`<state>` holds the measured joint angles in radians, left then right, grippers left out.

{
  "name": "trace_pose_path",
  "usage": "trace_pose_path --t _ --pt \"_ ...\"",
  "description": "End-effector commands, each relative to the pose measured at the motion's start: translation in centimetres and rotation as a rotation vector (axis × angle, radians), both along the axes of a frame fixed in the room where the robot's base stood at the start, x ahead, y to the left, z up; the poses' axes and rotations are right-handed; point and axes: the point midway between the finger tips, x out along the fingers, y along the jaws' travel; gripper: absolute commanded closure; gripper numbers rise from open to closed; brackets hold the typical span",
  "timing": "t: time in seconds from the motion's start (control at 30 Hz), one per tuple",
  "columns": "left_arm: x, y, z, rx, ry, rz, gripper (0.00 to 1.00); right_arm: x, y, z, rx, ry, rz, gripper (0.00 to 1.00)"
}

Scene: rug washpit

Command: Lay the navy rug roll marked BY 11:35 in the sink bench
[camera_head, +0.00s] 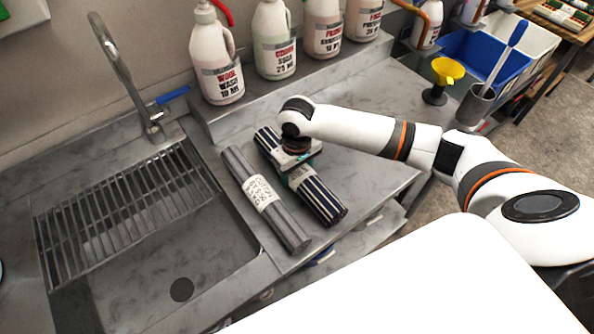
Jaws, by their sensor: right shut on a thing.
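A navy-and-white striped rug roll (322,203) lies slanted on the metal sink bench (365,160), right of the basin. Its label (299,177) is mostly covered by my right gripper (295,165), so I cannot read the time on it. My right gripper comes down from above and is shut on this striped roll near its middle. I cannot tell whether the roll touches the bench or is just above it. A grey roll (284,226) with a white written label lies beside it on the left. My left gripper is out of view.
The sink basin (205,262) is left of the rolls, with a slatted rack (125,205) and a tap (118,62). Several labelled bottles (216,60) line the back ledge. A yellow funnel (447,70), a grey brush holder (474,105) and a blue bin (478,55) are at right.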

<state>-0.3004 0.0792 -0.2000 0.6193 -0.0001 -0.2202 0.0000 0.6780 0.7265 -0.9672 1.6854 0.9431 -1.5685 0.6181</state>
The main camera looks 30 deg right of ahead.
Motion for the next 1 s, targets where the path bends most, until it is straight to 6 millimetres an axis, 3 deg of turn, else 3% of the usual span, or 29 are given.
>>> trace_pose_path --t 0.5,0.53,0.67,1.0 --pt "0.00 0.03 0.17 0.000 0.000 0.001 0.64 0.07 0.01 -0.12 0.001 -0.002 -0.001 0.77" --pt "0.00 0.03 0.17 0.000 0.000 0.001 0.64 0.08 0.01 -0.15 0.001 -0.002 -0.001 0.40" --pt "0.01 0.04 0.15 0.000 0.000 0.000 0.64 0.07 0.01 -0.16 0.001 -0.002 -0.001 0.19" --pt "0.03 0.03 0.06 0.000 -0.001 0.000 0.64 0.01 0.00 -0.06 0.000 0.000 0.000 0.16"
